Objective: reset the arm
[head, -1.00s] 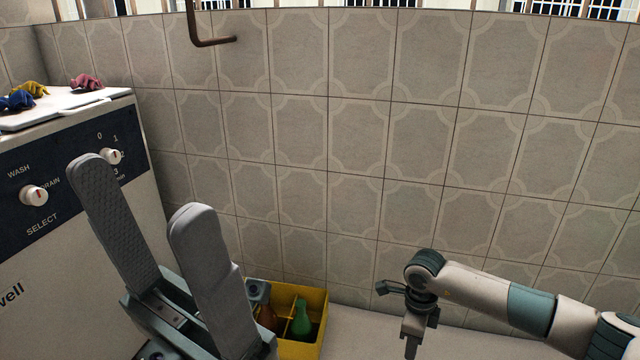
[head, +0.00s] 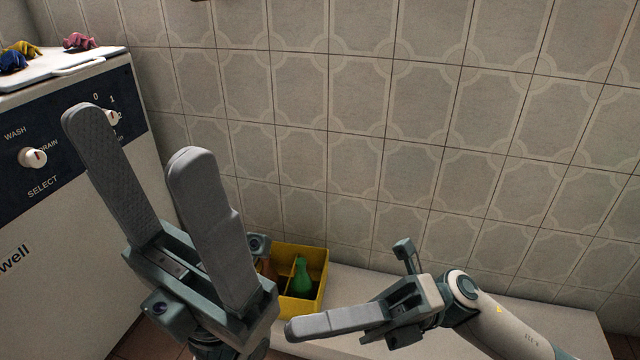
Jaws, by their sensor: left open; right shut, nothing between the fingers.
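My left gripper (head: 130,132) is large in the left of the head view, its two grey fingers pointing up and spread apart. It is open and empty, in front of the washing machine's right side and the tiled wall. My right gripper (head: 292,328) is at the lower middle, its fingers pointing left and closed together with nothing between them. It is in front of the low white ledge, just below the yellow crate in the picture. My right arm (head: 500,325) comes in from the lower right.
A white washing machine (head: 70,210) with dark panel and knobs stands at the left. Blue, yellow and pink crumpled items (head: 80,41) lie on its top. A yellow crate (head: 316,285) holding a green bottle (head: 301,276) sits on the ledge (head: 540,312). A tiled wall (head: 400,130) closes the back.

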